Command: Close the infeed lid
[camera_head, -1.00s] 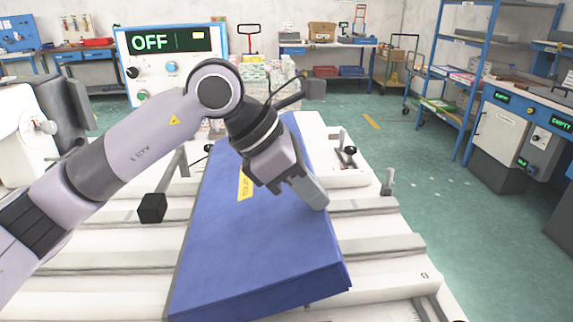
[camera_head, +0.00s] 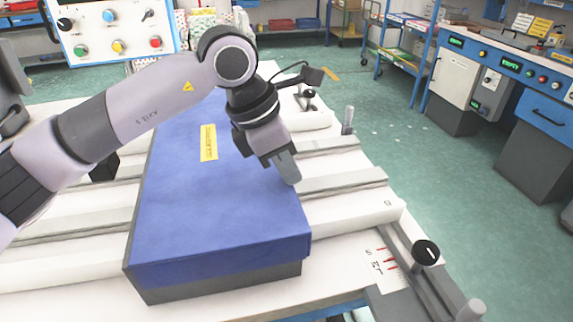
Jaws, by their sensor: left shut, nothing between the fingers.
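The infeed lid (camera_head: 215,215) is the long blue panel with a yellow label (camera_head: 208,143). It lies over a dark grey box (camera_head: 215,285) on the white slatted table. Along the near edge, the blue rim meets the grey box with no gap that I can see. My left gripper (camera_head: 289,172) is shut and empty. Its fingertips point down at the right edge of the lid; I cannot tell whether they touch it. My left arm crosses above the lid and hides part of its far left side. My right gripper is not in view.
A control panel (camera_head: 115,30) with buttons stands at the back left. A small black block (camera_head: 104,167) sits left of the lid. A black knob (camera_head: 426,252) is at the front right of the table. Green floor lies open to the right, before blue workbenches.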

